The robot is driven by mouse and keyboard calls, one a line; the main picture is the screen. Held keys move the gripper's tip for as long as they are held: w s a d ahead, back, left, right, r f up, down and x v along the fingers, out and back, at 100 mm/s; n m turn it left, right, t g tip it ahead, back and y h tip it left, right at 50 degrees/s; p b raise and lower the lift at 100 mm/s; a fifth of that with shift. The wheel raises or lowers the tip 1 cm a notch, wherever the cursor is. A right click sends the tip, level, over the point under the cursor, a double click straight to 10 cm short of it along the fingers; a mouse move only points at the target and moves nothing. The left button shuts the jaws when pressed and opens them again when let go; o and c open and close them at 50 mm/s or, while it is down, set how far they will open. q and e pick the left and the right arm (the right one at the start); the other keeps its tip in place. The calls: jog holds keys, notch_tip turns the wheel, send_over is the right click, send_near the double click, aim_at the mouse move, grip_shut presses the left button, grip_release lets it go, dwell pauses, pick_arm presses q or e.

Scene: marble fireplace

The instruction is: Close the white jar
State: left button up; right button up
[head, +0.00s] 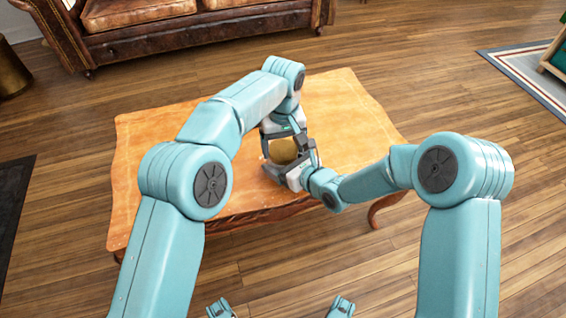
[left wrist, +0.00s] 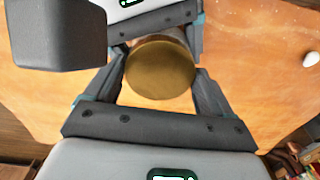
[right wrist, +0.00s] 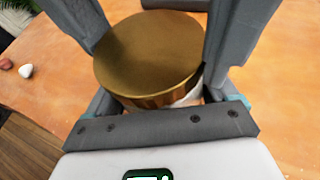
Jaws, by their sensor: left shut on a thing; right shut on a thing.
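The white jar shows only as a pale sliver (right wrist: 190,98) below its brass-coloured lid (right wrist: 148,52) in the right wrist view. The round lid also shows from above in the left wrist view (left wrist: 160,68) and between my grippers in the head view (head: 283,151). My left gripper (head: 284,146) is shut on the lid, its fingers at opposite sides. My right gripper (right wrist: 165,92) is shut lower down, on the jar body. The lid sits over the jar; whether it is fully seated I cannot tell. Most of the jar is hidden by the lid and fingers.
The wooden table (head: 345,105) is otherwise mostly clear. A small white object (left wrist: 311,59) lies off to the side, and a white one (right wrist: 26,71) shows beside a reddish one (right wrist: 5,64). A leather sofa (head: 170,25) stands behind the table.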

pick_arm(q)
jog(key=shift+m, duration=0.5)
jog(key=o, duration=1)
jog(key=shift+r, duration=2.3)
